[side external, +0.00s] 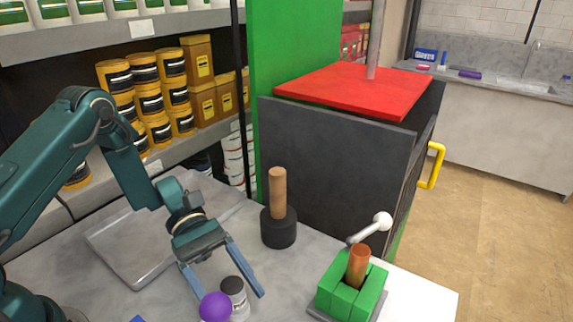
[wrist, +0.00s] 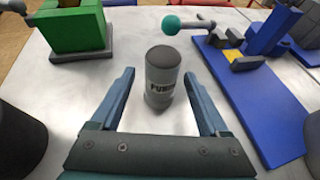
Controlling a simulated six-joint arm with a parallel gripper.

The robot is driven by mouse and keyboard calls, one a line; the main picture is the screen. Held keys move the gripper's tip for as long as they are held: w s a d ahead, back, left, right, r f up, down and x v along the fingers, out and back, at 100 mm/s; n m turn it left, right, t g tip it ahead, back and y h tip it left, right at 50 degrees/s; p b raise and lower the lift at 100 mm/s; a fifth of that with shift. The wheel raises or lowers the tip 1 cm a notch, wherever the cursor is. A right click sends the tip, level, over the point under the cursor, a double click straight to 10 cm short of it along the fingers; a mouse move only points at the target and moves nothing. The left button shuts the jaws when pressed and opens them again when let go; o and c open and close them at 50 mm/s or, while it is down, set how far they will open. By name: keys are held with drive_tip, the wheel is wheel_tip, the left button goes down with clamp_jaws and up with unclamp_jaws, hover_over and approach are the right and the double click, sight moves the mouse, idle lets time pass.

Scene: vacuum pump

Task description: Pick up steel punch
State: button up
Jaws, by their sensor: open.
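The steel punch (wrist: 160,80) is a grey upright cylinder with a darker top and dark lettering on its side. It stands on the worktable in the wrist view, and shows in the side view (side external: 236,297) partly behind a purple ball. My gripper (wrist: 159,76) is open, with one blue finger on each side of the punch and visible gaps to it. In the side view my gripper (side external: 230,293) points down over the table around the punch. The punch's lower front is hidden in the side view.
A green vise (side external: 350,290) holds a copper-coloured rod at the right. A black weight with a wooden handle (side external: 278,205) stands behind my gripper. A metal tray (side external: 130,265) lies at left. A blue fixture (wrist: 250,110) with a teal-balled lever (wrist: 171,25) lies right of the punch.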

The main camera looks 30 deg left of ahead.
sight(242, 310)
drive_tip(key=shift+x, duration=2.05)
drive_tip(key=shift+a, duration=0.1)
clamp_jaws()
